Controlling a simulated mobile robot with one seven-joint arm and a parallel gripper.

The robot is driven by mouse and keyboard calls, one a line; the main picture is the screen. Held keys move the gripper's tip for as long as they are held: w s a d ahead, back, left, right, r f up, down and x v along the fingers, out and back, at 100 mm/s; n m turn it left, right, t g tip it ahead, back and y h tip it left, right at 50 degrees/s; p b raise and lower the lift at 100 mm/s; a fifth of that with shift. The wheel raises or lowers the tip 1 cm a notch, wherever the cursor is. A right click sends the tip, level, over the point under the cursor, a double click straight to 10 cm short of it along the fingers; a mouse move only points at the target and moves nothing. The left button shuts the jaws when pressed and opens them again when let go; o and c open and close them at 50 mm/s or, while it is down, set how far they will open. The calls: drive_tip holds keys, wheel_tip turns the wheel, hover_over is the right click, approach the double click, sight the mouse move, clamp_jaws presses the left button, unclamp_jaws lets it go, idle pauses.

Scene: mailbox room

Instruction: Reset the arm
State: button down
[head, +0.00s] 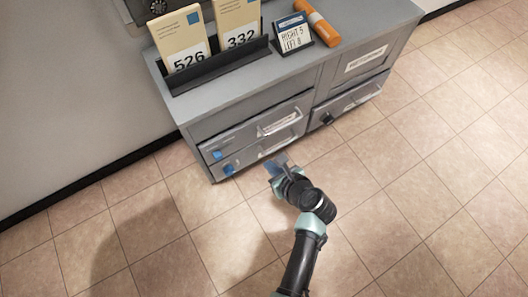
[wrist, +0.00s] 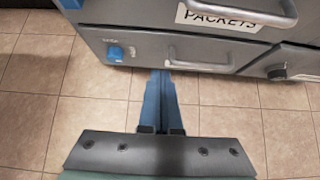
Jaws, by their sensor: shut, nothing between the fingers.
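My gripper (head: 275,166) is in front of the grey cabinet (head: 190,113), low down near its lower left drawer. In the wrist view my gripper (wrist: 160,75) has its two blue fingers together, with nothing between them. The fingertips appear close to the bottom edge of the lower drawer (wrist: 170,50); I cannot tell whether they touch it. My arm reaches up from the bottom of the head view.
On the cabinet stand a black holder (head: 220,66) with envelopes marked 526 (head: 185,45) and 332 (head: 238,25), a small sign (head: 293,33) and an orange cylinder (head: 318,24). The drawers look shut. Tiled floor (head: 400,190) is clear to the right.

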drive_tip(key=shift+p+v, duration=1.3)
drive_tip(key=shift+v, duration=1.3)
